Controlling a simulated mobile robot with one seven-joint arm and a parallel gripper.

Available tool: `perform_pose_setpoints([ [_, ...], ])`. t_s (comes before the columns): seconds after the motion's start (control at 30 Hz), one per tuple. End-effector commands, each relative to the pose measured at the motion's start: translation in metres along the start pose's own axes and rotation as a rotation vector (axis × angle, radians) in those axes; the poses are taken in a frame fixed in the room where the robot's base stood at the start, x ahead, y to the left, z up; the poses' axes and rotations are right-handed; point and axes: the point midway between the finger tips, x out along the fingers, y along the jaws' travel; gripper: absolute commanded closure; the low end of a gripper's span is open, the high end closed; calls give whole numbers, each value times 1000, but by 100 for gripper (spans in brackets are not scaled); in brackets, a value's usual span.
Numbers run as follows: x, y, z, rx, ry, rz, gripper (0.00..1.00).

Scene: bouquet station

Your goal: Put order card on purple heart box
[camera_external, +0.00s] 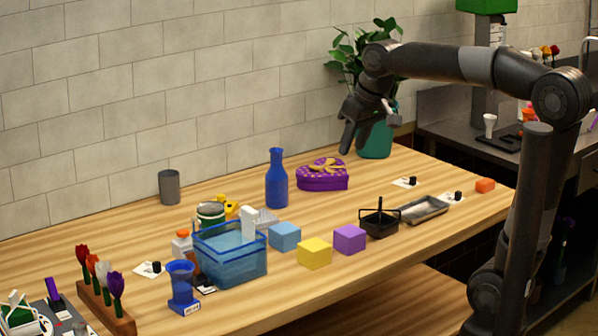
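The purple heart box (322,175) has a gold bow on its lid and stands on the wooden table near the wall, right of a blue bottle. I cannot tell which is the order card. My gripper (367,132) hangs above the table, right of and higher than the heart box, in front of the plant pot. Its fingers look spread, with nothing visible between them.
A blue bottle (277,180) stands beside the heart box. A black basket (379,223), metal tray (424,211), purple cube (349,239), yellow cube (314,253) and blue bin (231,265) line the front. A green plant pot (376,143) stands behind my gripper.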

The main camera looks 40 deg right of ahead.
Motion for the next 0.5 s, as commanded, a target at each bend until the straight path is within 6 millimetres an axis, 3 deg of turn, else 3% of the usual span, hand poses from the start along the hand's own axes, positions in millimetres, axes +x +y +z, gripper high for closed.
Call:
perform_pose_setpoints([
  [0.03, -2, 8, 21, 14, 16, 6, 63],
  [0.3, 11, 36, 121, 65, 92, 40, 63],
  [0.5, 27, 45, 167, 87, 126, 57, 63],
])
